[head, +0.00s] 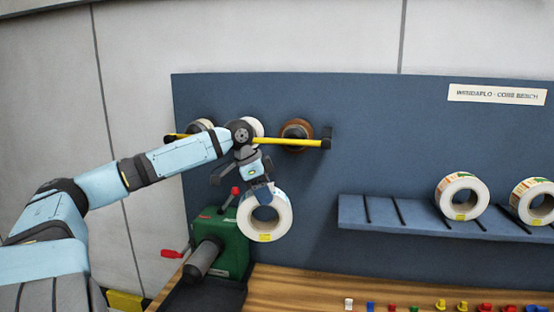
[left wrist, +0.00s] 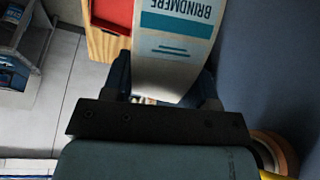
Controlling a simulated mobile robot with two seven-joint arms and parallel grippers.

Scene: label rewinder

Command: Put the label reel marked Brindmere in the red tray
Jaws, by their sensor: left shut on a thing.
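My left gripper (head: 258,190) is shut on a white label reel (head: 284,222), gripping it at its upper rim. The reel hangs in the air in front of the green machine. The red tray (left wrist: 112,14) shows partly at the top of the left wrist view, on the wooden bench beyond the reel. I cannot make out the tray in the head view. My right gripper is not in view.
A green rewinder (head: 227,250) with a grey roller stands behind and left of the held reel. Two more reels, one nearer (head: 462,196) and one at the right edge (head: 534,201), stand on a slatted blue shelf (head: 400,217). Small coloured pieces line the wooden bench (head: 290,282). A yellow bar (head: 290,142) crosses above.

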